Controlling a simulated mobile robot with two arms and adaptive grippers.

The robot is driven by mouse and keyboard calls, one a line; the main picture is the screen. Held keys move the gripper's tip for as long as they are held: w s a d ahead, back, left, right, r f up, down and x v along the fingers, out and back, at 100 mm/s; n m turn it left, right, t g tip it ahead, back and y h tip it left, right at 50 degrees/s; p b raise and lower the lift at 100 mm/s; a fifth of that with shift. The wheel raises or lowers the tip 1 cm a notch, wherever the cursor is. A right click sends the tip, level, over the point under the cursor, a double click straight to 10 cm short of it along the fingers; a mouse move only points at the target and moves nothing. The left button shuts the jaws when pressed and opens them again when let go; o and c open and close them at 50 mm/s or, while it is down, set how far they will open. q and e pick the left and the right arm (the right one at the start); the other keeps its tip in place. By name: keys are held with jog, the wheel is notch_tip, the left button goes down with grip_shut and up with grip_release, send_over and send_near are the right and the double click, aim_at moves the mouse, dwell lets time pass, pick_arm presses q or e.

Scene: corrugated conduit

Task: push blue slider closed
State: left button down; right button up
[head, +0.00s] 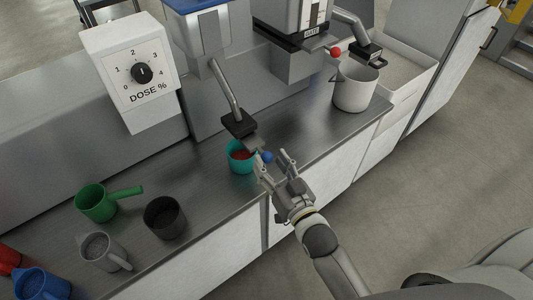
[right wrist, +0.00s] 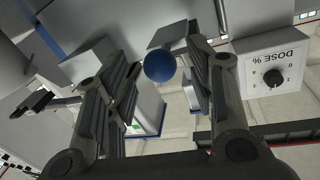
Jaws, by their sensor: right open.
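The blue slider's round knob (head: 267,157) sticks out on a grey plate below the black block (head: 239,123) at the end of a dispenser spout. A teal cup (head: 241,160) with reddish contents stands under that spout. My right gripper (head: 275,164) is open, its fingertips close to the blue knob. In the right wrist view the blue knob (right wrist: 160,65) appears between the two open fingers, near their tips; I cannot tell whether either touches it. How far the slider stands open is unclear. My left gripper is out of view.
A second spout has a red knob (head: 335,52) beside a grey pitcher (head: 355,86). A dose dial box (head: 130,70) stands at the back left. Green (head: 97,202), dark (head: 165,217), grey and blue cups stand at the counter's left. The counter's front edge lies below my right gripper.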

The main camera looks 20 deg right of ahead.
aim_at(267, 156)
jog(key=shift+w+a, duration=0.2)
jog(key=shift+w, duration=1.4)
grip_shut()
